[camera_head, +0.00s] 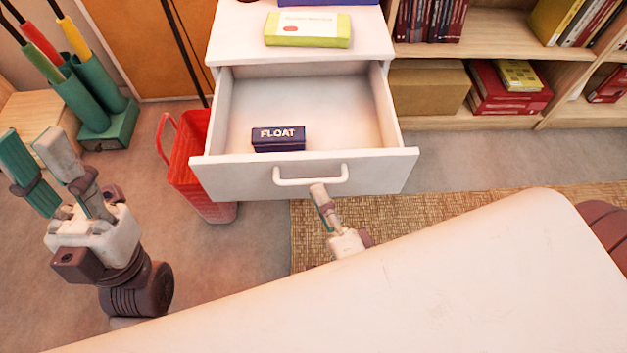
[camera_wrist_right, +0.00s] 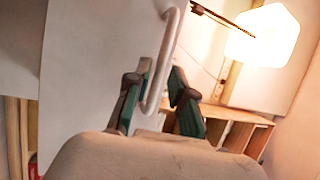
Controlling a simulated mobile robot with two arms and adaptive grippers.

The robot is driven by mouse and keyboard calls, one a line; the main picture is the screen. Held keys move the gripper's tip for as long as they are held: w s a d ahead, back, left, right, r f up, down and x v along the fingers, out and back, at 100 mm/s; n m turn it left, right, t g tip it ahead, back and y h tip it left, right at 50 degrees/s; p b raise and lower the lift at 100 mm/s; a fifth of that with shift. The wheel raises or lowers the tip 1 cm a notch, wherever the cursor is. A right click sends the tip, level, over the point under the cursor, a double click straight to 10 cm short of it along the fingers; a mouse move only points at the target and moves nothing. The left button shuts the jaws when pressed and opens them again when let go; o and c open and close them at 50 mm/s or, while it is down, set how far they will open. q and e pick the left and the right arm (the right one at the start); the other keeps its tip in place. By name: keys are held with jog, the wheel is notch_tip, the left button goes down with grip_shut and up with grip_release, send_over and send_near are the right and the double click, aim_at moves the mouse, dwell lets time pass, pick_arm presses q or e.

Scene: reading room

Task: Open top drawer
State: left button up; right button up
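The top drawer (camera_head: 300,172) is pulled well out of its white cabinet (camera_head: 235,38) in the head view. A dark blue box marked FLOAT (camera_head: 278,139) lies inside. My right gripper (camera_head: 321,195) is at the front of the drawer handle (camera_head: 311,181). In the right wrist view the handle (camera_wrist_right: 170,45) passes between the fingers of this gripper (camera_wrist_right: 160,82). The fingers stand apart, with a gap visible beside the bar; contact is hard to judge. My left gripper (camera_head: 34,147) is open and empty at the left, away from the drawer.
A red bin (camera_head: 186,165) stands close beside the drawer's left side. A green holder (camera_head: 95,105) stands farther left. A yellow-green box (camera_head: 307,30) lies on the cabinet top. A bookshelf (camera_head: 490,52) is at the right. A pale surface (camera_head: 400,290) fills the lower foreground.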

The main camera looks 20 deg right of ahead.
jog(key=v, duration=0.8)
